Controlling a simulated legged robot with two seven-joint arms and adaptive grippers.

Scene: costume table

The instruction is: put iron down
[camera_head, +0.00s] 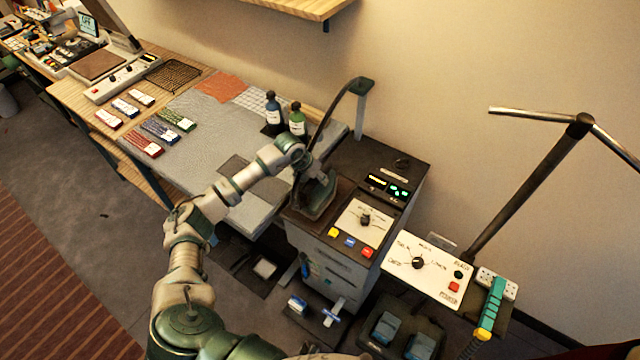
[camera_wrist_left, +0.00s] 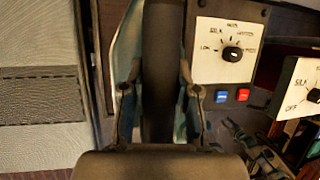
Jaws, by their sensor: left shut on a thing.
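The iron (camera_head: 318,200), dark with a greenish body, is at the left part of the dark cabinet top, over the iron rest (camera_head: 293,214). A cord arches from it up to a post (camera_head: 361,88). My left gripper (camera_head: 311,176) is shut on the iron's handle from above. In the left wrist view the dark handle (camera_wrist_left: 162,60) runs between the two fingers of my left gripper (camera_wrist_left: 160,98), with the teal body showing beside it. Whether the soleplate touches the rest cannot be told. My right gripper is not in view.
The cabinet's control panel (camera_head: 362,222) has a dial and coloured buttons right of the iron. The grey ironing surface (camera_head: 215,150) lies left, with two bottles (camera_head: 272,108) near its back edge. A second dial panel (camera_head: 425,268) and a teal-handled tool (camera_head: 493,305) are at right.

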